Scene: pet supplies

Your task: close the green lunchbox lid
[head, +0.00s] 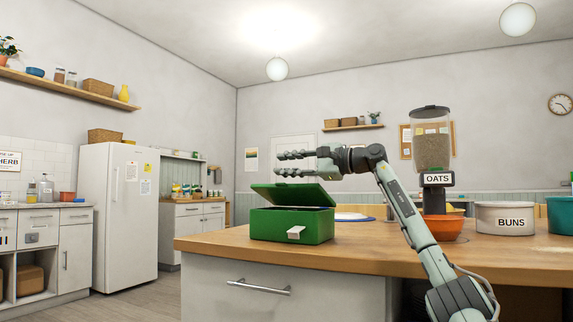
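A white latch (296,232) shows on the box's front. My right gripper (277,164) is above the lid and apart from it in the picture. Its fingers point left and are spread, with nothing between them. My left gripper is not in view. The inside of the lunchbox is hidden.
The wooden counter (370,255) has clear room right of the lunchbox. An oats dispenser (431,145), an orange bowl (444,228), a white BUNS container (504,218) and a teal container (561,216) stand at the right. A blue-rimmed plate (352,217) lies behind the lunchbox.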

